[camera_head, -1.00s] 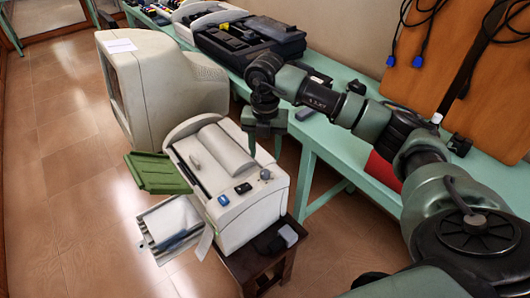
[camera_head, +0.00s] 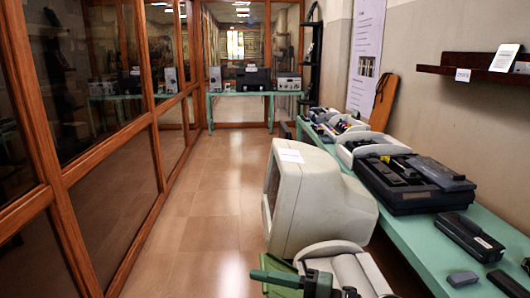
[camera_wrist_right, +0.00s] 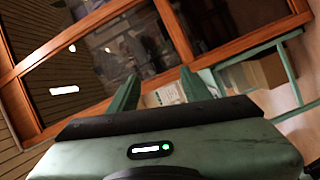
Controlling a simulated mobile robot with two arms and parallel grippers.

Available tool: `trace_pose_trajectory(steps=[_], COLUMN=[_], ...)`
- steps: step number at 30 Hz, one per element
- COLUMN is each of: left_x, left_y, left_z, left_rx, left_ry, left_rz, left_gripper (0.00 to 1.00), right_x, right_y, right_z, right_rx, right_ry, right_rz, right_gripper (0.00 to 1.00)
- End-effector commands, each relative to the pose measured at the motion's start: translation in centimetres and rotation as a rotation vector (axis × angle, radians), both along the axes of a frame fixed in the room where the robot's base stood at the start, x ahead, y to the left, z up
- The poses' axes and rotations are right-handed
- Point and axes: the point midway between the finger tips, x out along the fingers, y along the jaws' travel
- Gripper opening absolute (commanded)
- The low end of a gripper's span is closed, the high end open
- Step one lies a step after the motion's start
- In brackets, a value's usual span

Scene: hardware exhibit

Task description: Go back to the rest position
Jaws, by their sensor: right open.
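My right gripper (camera_head: 275,279) shows at the bottom edge of the head view, pointing left, partly cut off by the frame. In the right wrist view its two green fingers (camera_wrist_right: 160,90) stand apart with nothing between them, so it is open and empty. It is in front of the white printer-like machine (camera_head: 352,268), at the machine's left side; I cannot tell the exact gap. The rest of my right arm is almost entirely out of the head view. My left gripper is in neither view.
A large cream monitor (camera_head: 318,208) stands behind the machine. A green table (camera_head: 418,250) with several old devices runs along the right wall. Wood-framed glass panels (camera_head: 118,150) line the left. The tiled floor (camera_head: 205,215) between is clear.

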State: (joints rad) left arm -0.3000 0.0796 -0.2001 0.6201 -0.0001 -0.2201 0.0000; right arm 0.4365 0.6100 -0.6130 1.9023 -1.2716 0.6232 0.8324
Motion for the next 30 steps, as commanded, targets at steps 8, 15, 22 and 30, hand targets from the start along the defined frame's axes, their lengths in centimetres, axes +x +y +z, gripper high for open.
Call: trace_pose_trajectory(steps=[8, 15, 22, 30], left_x=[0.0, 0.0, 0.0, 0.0], left_y=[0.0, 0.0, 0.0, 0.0], left_z=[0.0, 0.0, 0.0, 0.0], left_rx=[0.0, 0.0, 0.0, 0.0], left_ry=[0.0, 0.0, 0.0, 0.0], left_rz=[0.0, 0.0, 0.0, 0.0], left_gripper=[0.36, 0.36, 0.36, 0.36], right_x=[3.7, 1.5, -8.2, -18.0], right_y=[-8.0, -18.9, -22.0, -21.5], right_z=[4.9, -6.9, -18.3, -23.6], right_rx=[0.626, 0.728, 0.524, 0.28], right_ry=[0.206, 0.677, 1.154, 1.506], right_rz=[-0.603, -1.229, -1.569, -1.678], right_gripper=[0.48, 0.48, 0.48, 0.48])
